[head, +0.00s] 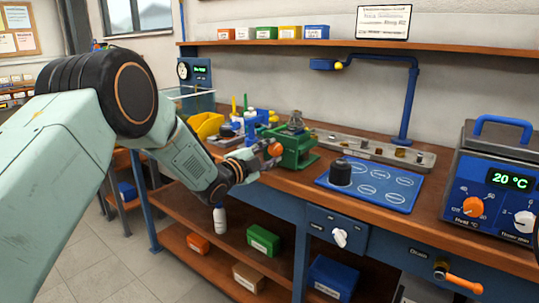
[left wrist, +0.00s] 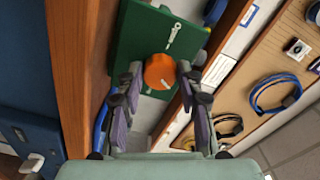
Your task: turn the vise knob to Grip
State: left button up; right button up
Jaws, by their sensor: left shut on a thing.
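The green vise (head: 297,158) stands near the front edge of the bench, with a metal part on top. Its orange knob (head: 275,149) faces my left gripper (head: 262,157), which reaches in from the left. In the left wrist view the orange knob (left wrist: 160,72) sits between the two fingers of my left gripper (left wrist: 160,80), which is shut on it. A white mark (left wrist: 174,33) shows on the green vise face (left wrist: 138,38) beyond the knob. I cannot read any word there or tell where the knob points. My right gripper is not in view.
A blue mat (head: 370,188) with a dark cylinder (head: 341,173) lies right of the vise. A metal tray (head: 375,150) runs behind. A yellow bin (head: 205,126) and bottles stand left of the vise. A heater box (head: 492,190) fills the right end. A white knob (head: 339,237) is on the bench front.

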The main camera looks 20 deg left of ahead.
pick_arm(q)
jog(key=m+b, duration=0.1)
jog(key=m, duration=0.4)
jog(key=shift+m, duration=0.3)
jog(key=m+b, duration=0.2)
jog(key=m, duration=0.3)
jog(key=shift+b, duration=0.35)
jog(key=shift+m, duration=0.4)
jog(key=o, duration=1.2)
jog(key=shift+r, duration=0.1)
jog(key=v, duration=1.2)
